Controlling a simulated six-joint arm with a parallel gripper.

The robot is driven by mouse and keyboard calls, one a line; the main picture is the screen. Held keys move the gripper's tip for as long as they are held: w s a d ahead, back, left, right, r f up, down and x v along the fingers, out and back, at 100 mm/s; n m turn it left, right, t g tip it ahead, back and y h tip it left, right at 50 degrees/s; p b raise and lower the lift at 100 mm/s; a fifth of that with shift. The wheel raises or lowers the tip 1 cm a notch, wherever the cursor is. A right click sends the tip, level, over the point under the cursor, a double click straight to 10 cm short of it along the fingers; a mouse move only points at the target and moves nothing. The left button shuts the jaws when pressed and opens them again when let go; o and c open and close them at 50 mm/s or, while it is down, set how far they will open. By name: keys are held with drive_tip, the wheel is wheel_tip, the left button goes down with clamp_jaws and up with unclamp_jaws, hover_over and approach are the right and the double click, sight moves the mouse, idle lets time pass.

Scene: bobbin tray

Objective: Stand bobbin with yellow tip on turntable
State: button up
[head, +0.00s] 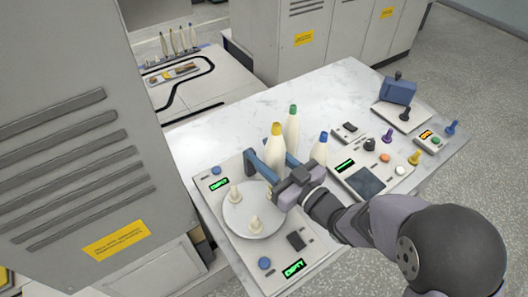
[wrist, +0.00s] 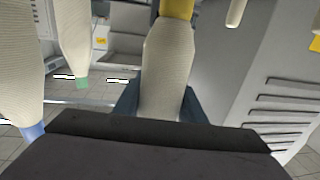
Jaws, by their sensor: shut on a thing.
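The yellow-tipped bobbin (head: 275,152) is cream with a yellow end, which points up in the head view. My gripper (head: 271,165) is shut on it, with blue fingers on either side. In the wrist view, the held bobbin (wrist: 168,75) sits between the fingers, with yellow at the top edge of the picture. The round white turntable (head: 237,218) bears short cream pegs.
A green-tipped bobbin (head: 291,130) and a blue-tipped bobbin (head: 319,152) stand close on the right. A control panel (head: 378,158) with knobs lies further right. A tall grey cabinet (head: 90,120) rises on the left.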

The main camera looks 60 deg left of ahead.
sight(281, 177)
drive_tip(key=shift+f+b, duration=1.4)
drive_tip(key=shift+f, duration=0.25)
drive_tip(key=o, duration=1.2)
drive_tip(key=shift+w+d+b, duration=0.25)
drive_tip(key=shift+d+b, duration=0.2)
drive_tip(key=shift+d, duration=1.4)
drive_tip(key=shift+w+d+b, duration=0.2)
drive_tip(key=shift+d+b, duration=0.2)
drive_tip(key=shift+d, duration=1.4)
